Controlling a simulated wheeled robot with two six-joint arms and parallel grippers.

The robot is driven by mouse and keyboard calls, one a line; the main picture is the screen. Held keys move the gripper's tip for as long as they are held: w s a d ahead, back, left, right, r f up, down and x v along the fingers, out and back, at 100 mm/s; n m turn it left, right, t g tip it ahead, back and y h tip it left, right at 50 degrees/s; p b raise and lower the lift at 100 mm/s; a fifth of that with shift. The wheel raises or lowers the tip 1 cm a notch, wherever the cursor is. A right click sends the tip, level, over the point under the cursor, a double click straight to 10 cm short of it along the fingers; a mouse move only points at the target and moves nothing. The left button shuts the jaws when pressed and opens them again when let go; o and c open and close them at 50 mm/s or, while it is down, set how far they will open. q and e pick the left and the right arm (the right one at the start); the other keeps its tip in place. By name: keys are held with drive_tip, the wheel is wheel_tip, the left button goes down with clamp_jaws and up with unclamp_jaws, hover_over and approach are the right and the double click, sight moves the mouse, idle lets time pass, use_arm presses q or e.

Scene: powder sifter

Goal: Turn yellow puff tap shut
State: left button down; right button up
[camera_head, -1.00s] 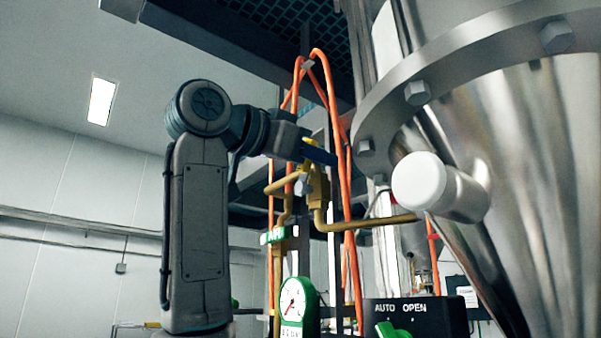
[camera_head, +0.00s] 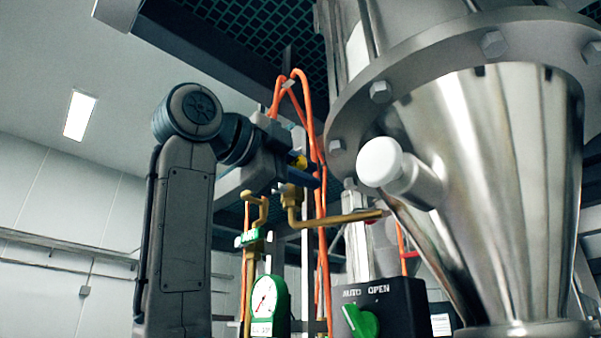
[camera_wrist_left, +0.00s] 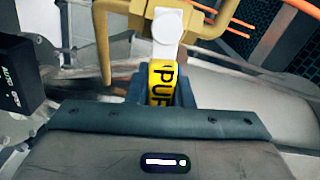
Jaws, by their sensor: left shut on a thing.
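The yellow puff tap handle shows as a small yellow patch (camera_head: 299,161) between my gripper's blue fingers in the head view. In the left wrist view the handle (camera_wrist_left: 162,82) carries black letters, of which "PUF" can be read, and a white round-ended part (camera_wrist_left: 167,24) stands beyond it. My left gripper (camera_head: 307,170) is shut on the handle, which points out toward the wrist camera between the dark fingers (camera_wrist_left: 160,88). Brass pipe (camera_head: 355,217) runs below and right of the gripper. Most of the tap's body is hidden by the gripper. My right gripper is out of view.
A large steel cone vessel (camera_head: 490,170) with a white-capped stub (camera_head: 380,162) stands close on the right. Orange hoses (camera_head: 309,110) rise behind the gripper. Below are a green gauge (camera_head: 264,298) and a black switch box (camera_head: 405,312) with a green knob.

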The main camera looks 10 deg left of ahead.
use_arm(q)
drive_tip(key=shift+d+f+m+b, duration=0.1)
drive_tip(key=shift+f+m+b, duration=0.4)
drive_tip(key=shift+m, duration=0.6)
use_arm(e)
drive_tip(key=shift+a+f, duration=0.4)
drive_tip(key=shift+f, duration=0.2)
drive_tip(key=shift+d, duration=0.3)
use_arm(q)
drive_tip(key=c, duration=1.3)
unclamp_jaws()
drive_tip(key=shift+w, duration=0.1)
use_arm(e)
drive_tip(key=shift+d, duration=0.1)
use_arm(q)
drive_tip(key=b+v, duration=0.4)
drive_tip(key=v, duration=0.6)
drive_tip(key=shift+s+a+f, duration=0.1)
drive_tip(key=shift+s+a, duration=0.15)
drive_tip(key=shift+s, duration=0.1)
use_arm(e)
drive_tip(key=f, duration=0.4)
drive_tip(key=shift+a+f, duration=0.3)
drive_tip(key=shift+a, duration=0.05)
